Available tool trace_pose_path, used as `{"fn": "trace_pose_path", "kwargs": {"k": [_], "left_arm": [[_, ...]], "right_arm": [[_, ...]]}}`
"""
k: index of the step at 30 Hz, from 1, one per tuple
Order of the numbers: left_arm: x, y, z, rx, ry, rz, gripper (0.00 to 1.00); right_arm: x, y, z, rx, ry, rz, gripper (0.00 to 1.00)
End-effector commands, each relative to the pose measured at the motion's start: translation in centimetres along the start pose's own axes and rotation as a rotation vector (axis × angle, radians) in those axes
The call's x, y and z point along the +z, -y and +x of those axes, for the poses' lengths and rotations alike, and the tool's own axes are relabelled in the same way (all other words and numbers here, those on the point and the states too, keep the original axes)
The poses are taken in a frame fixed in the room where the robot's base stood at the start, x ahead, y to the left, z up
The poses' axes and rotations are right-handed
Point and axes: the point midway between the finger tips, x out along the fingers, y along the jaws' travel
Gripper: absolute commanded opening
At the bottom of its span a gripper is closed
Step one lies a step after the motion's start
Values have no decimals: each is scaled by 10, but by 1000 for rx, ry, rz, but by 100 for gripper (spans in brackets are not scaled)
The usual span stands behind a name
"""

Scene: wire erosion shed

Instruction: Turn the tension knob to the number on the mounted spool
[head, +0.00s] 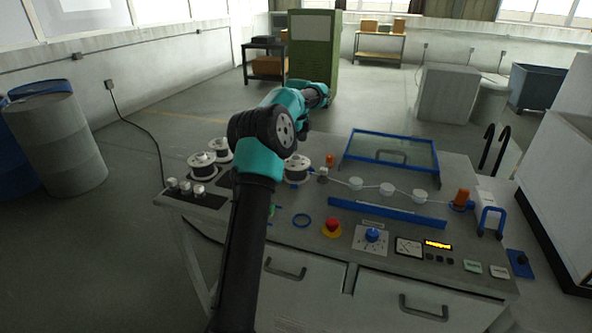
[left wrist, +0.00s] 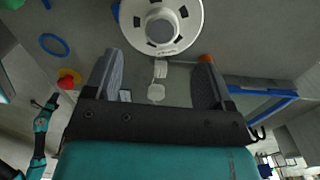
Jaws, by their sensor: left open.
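The blue tension knob (head: 372,235) sits on a pale dial plate on the panel's front. Its marks are too small to read. A white spool (head: 297,172) with dark windings is mounted on the panel, partly behind my left arm. In the left wrist view a white spool (left wrist: 161,24) lies just beyond the fingertips, its number not readable. My left gripper (left wrist: 157,60) is open and empty, its fingers apart. In the head view my arm hides the fingers. My right arm shows small at the left of the wrist view; its gripper state is unclear.
Two more spools (head: 202,166) stand at the panel's left. A red button (head: 332,227), blue ring (head: 302,220), gauge (head: 408,247) and lit display (head: 438,245) are near the front. White rollers (head: 387,188) and a blue-framed lid (head: 390,152) lie behind the blue bar (head: 386,211).

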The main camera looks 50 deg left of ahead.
Motion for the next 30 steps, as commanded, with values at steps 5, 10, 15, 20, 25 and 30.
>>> {"fn": "trace_pose_path", "kwargs": {"k": [5,10,15,20,25,30], "left_arm": [[0,0,14,-1,0,0,76],[0,0,14,-1,0,0,76],[0,0,16,0,0,0,76],[3,0,30,2,0,0,76],[6,0,53,2,0,0,76],[5,0,65,0,0,0,76]], "right_arm": [[0,0,0,0,0,0,43],[0,0,0,0,0,0,43],[0,0,0,0,0,0,43],[0,0,0,0,0,0,43],[0,0,0,0,0,0,43],[0,0,0,0,0,0,43]]}}
